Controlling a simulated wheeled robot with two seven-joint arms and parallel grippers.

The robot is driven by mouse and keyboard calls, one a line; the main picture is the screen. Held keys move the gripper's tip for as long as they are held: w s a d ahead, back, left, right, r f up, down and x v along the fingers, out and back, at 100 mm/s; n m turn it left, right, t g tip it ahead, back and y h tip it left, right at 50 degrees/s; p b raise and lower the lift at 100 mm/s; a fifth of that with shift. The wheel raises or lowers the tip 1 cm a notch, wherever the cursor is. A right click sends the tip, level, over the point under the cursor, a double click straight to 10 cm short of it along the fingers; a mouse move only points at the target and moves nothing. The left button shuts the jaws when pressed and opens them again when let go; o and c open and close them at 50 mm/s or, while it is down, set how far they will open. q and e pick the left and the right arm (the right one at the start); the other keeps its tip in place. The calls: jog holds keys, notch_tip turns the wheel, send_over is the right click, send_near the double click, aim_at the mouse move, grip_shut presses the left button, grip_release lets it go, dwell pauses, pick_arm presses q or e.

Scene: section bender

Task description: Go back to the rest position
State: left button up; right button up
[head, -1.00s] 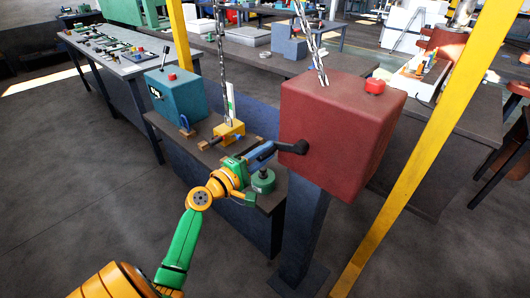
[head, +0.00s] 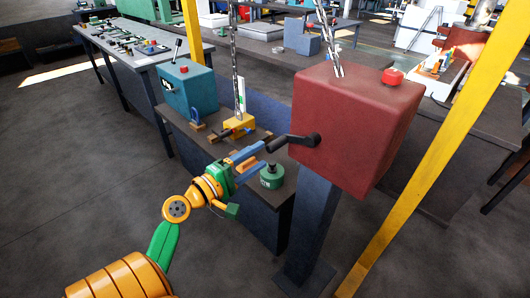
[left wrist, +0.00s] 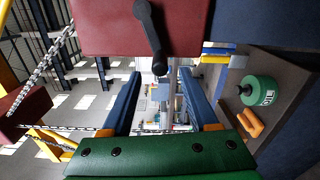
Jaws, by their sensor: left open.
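My left gripper (head: 247,162) is open and empty, in front of the workbench and to the left of the red machine box (head: 352,125). Its two blue fingers (left wrist: 124,102) also show in the left wrist view, apart with nothing between them. The black crank handle (head: 293,141) on the red box's side lies just past the fingertips, and the fingers are clear of it. The crank also shows at the top of the left wrist view (left wrist: 150,38). My right gripper does not show.
A teal box (head: 188,92) and a yellow block (head: 238,125) stand farther back. A yellow post (head: 440,150) rises right of the red box. Open floor lies left.

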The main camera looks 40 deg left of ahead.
pick_arm(q)
jog(key=shift+w, duration=0.1)
jog(key=s+d+f+m+g+h, duration=0.1)
jog(key=s+d+f+m+g, duration=0.4)
jog(key=d+f+m, duration=0.3)
jog(key=s+d+f+m+g+h, duration=0.1)
jog(key=s+d+f+m+g, duration=0.3)
jog(key=d+f+m+g, duration=0.45)
jog(key=s+f+m+y, duration=0.3)
jog(key=s+f+m, duration=0.1)
jog(key=s, duration=0.4)
jog(key=s+f+g, duration=0.2)
jog(key=s+f, duration=0.1)
jog(key=f, duration=1.5)
jog(key=s+a+f+g, duration=0.1)
jog(key=s+a+f, duration=0.1)
jog(key=s+f, duration=0.7)
jog(key=s, duration=0.2)
jog(key=shift+s+y, duration=0.3)
jog(key=shift+s, duration=0.05)
